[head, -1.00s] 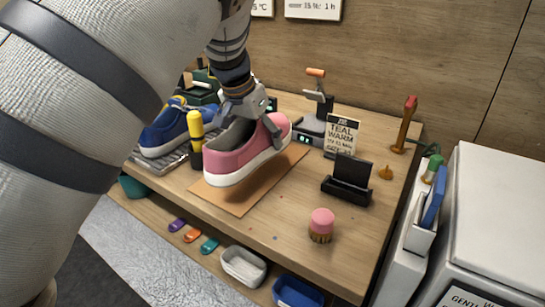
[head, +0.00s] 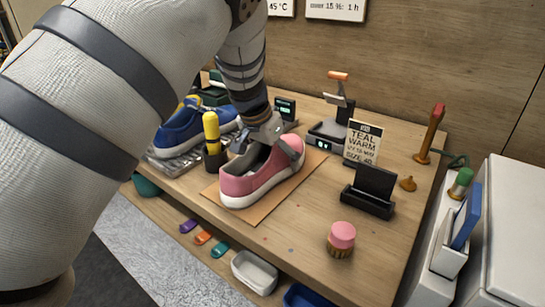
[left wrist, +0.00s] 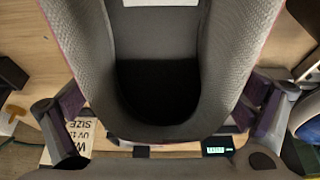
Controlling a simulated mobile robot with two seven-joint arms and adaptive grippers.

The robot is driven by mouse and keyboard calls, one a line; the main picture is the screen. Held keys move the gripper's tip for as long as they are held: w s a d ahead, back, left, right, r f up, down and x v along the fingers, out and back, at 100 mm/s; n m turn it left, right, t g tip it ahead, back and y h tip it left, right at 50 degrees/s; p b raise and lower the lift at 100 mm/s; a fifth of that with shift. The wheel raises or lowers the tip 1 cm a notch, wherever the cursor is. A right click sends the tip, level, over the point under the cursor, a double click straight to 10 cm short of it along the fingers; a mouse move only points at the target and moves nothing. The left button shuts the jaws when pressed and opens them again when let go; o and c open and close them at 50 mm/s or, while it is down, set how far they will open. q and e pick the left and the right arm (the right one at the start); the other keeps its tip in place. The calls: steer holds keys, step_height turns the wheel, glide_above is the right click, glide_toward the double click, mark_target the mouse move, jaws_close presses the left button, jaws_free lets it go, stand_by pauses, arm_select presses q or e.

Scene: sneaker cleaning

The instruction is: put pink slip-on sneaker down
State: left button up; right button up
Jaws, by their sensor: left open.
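In the left wrist view the grey inside of the sneaker (left wrist: 225,60) fills the middle, between the spread fingers of the left gripper (left wrist: 165,115). Whether the pads still touch the shoe is hard to tell. My right gripper is not in view.
A blue sneaker (head: 182,133) sits on a rack behind left, beside a yellow-topped item (head: 211,132) in a dark holder. The bench front between mat and brush is mostly clear.

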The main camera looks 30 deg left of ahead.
arm_select(q)
steer(key=shift+r, duration=0.1)
steer(key=v, duration=1.2)
steer(key=shift+p, duration=0.35)
